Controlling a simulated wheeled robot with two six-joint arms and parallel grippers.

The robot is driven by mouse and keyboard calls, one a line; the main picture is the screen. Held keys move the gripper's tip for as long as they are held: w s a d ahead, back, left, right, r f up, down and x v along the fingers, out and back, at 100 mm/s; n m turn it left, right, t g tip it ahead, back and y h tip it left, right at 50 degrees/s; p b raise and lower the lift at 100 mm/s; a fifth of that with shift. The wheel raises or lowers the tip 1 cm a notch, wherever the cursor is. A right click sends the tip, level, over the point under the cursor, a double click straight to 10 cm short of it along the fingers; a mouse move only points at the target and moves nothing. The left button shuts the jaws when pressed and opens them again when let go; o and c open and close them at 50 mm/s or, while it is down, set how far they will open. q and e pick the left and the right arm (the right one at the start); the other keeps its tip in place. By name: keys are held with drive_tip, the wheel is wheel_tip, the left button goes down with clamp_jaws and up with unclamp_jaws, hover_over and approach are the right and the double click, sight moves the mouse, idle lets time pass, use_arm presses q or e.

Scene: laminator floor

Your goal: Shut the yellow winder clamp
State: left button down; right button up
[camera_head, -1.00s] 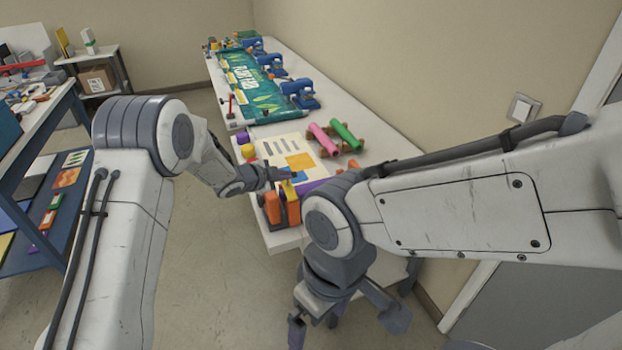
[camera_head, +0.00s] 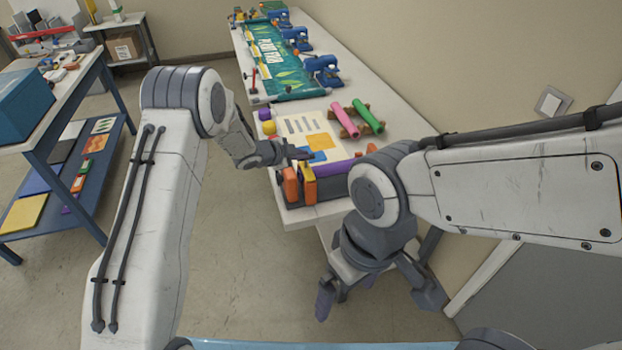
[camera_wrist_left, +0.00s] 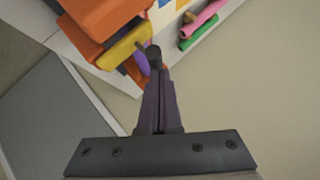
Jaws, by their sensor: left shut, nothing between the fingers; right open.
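The yellow winder clamp (camera_head: 306,166) is at the near end of the long table, beside orange blocks (camera_head: 290,184). In the left wrist view it is a yellow bar (camera_wrist_left: 124,48) between orange parts, with a dark rounded knob (camera_wrist_left: 153,52) near its end. My left gripper (camera_head: 303,153) is shut and empty, its tips right by the clamp. In the left wrist view the shut fingers (camera_wrist_left: 158,78) point at the knob; I cannot tell whether they touch it. My right gripper (camera_head: 376,290) is open and empty, low in front of the table end.
A purple roll (camera_head: 334,169) lies beside the clamp. A printed sheet (camera_head: 305,135), pink roll (camera_head: 341,119) and green roll (camera_head: 368,116) are behind it. Blue machines (camera_head: 322,70) and a green banner (camera_head: 277,58) stand farther back. A blue shelf (camera_head: 85,190) is at left; floor between is clear.

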use_arm(q)
drive_tip(key=shift+r, duration=0.1)
drive_tip(key=d+r+v, duration=0.2)
drive_tip(key=v, duration=1.1)
drive_tip(key=s+d+r+n+y+b, duration=0.25)
drive_tip(key=s+r+n+y, duration=0.2)
drive_tip(key=s, duration=0.25)
drive_tip(key=s+d+f+n+g+y, duration=0.1)
drive_tip(key=s+n+g, duration=0.2)
drive_tip(key=s, duration=1.3)
drive_tip(key=s+f+n+g+y, duration=0.1)
drive_tip(key=s+n+g, duration=0.2)
drive_tip(key=s, duration=1.3)
drive_tip(key=g, duration=0.2)
drive_tip(key=shift+s+d+f+g, duration=0.3)
drive_tip(key=shift+d+f+g, duration=0.1)
